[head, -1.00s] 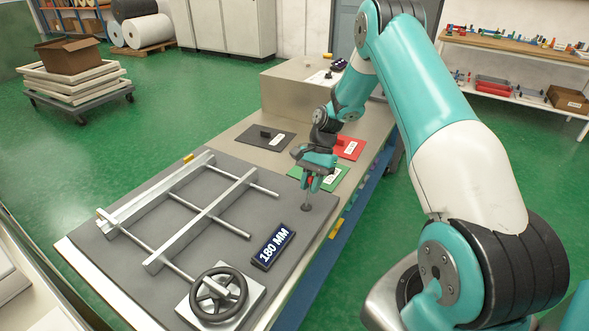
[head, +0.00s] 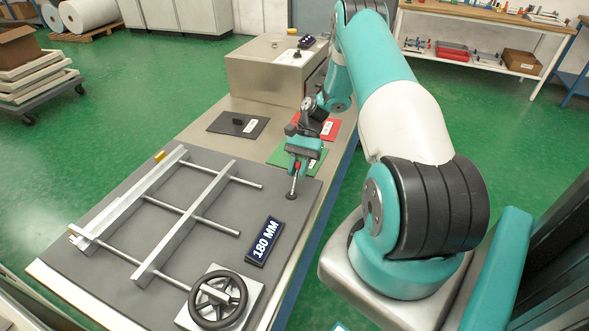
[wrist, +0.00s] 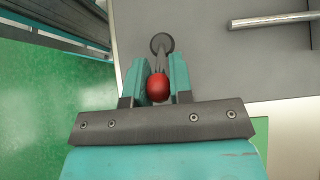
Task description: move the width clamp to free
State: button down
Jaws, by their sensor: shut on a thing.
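The width clamp (head: 293,185) is a small dark lever with a round foot, standing near the right corner of the grey bed plate. Its red ball knob (wrist: 158,87) sits between my gripper's fingers in the wrist view, with the foot (wrist: 162,42) beyond them. My gripper (head: 297,166) is shut on the knob from above. The fingers hide part of the knob and lever in the head view. I cannot read a free or locked mark on the clamp.
Metal rails and rods (head: 190,220) lie left of the clamp. A handwheel (head: 218,300) and a "180 MM" display (head: 265,242) are nearer me.

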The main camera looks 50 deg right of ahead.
jog(key=shift+f, duration=0.1)
jog(key=c, duration=1)
grip_release()
jog(key=v, duration=0.7)
jog(key=shift+d, duration=0.25)
jog(key=shift+w, duration=0.1)
